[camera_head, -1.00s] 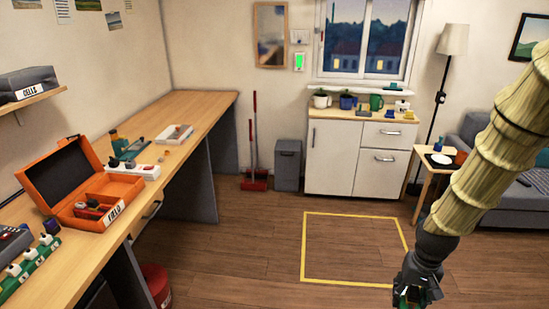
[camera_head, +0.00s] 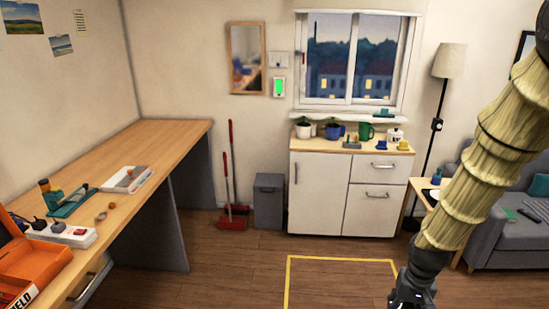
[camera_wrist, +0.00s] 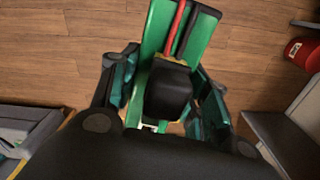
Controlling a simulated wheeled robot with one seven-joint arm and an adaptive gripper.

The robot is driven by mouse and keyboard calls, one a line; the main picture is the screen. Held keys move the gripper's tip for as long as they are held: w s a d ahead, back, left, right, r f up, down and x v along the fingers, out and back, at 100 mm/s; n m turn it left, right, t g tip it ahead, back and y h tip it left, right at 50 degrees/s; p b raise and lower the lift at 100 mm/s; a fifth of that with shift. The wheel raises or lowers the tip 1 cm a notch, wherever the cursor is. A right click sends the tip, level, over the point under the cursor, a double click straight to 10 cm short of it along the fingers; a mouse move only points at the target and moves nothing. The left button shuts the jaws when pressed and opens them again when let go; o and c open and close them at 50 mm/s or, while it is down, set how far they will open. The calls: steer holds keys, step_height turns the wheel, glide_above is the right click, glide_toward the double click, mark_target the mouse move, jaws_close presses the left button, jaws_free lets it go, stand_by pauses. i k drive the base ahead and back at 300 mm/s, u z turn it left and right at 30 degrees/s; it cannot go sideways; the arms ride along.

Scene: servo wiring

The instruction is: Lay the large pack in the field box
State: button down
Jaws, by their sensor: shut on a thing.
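My gripper (camera_wrist: 165,100) is shut on a green pack (camera_wrist: 200,38), which I take to be the large pack. It has a red lead and a black part on top, and my gripper hides some of it. In the head view my gripper (camera_head: 412,298) is at the bottom edge, over the floor, and the pack does not show clearly there. The orange field box (camera_head: 32,262) sits on the workbench at the far left, well apart from my gripper. The picture edge cuts it off, and only part of its label and inside shows.
The workbench (camera_head: 160,140) runs along the left wall. A white power strip (camera_head: 62,235), a teal tool and a white tray (camera_head: 127,179) lie on it. A red bucket (camera_wrist: 300,52) stands on the floor. The floor inside the yellow outline (camera_head: 340,262) looks clear.

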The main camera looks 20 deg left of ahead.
mark_target(35, 269)
steer(key=i, duration=2.45)
steer(key=u, duration=4)
steer(key=i, duration=0.5)
steer(key=z, duration=0.1)
